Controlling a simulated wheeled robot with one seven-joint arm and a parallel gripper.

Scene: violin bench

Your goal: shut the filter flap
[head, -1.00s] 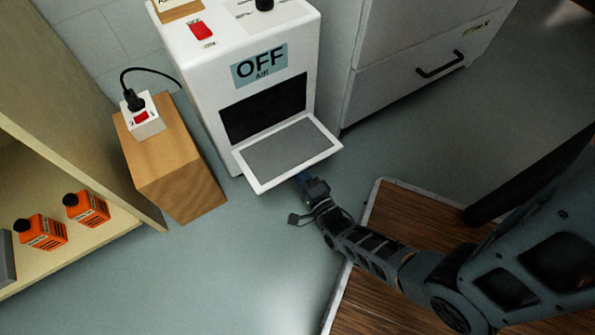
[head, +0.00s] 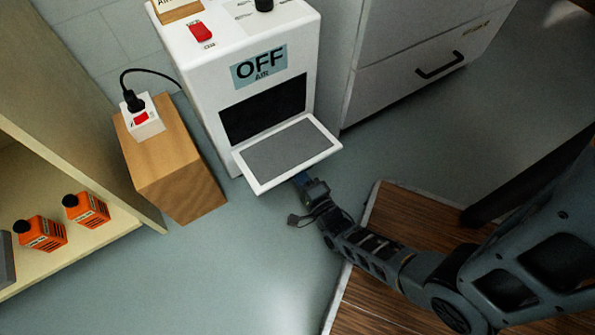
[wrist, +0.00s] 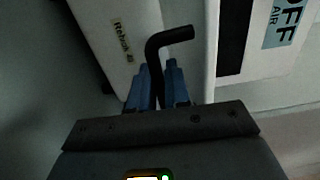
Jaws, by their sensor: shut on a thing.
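The filter flap (head: 288,152) is a grey panel in a white frame, hanging open and out from the front of the white air unit (head: 215,112). The dark opening (head: 264,106) above it is uncovered. My gripper (head: 301,179) is low beside the flap's outer edge, its tips partly hidden beneath it. In the wrist view, my blue fingers (wrist: 157,85) are closed around a black bent rod (wrist: 153,52), its short end pointing right toward a white edge that appears to be the flap. Whether the rod touches the flap cannot be told.
A wooden block (head: 172,170) with a plugged white switch box (head: 142,118) stands left of the unit. A shelf (head: 105,228) holds orange bottles (head: 40,233). A drawer cabinet (head: 385,92) stands right. Open floor (head: 250,260) lies in front.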

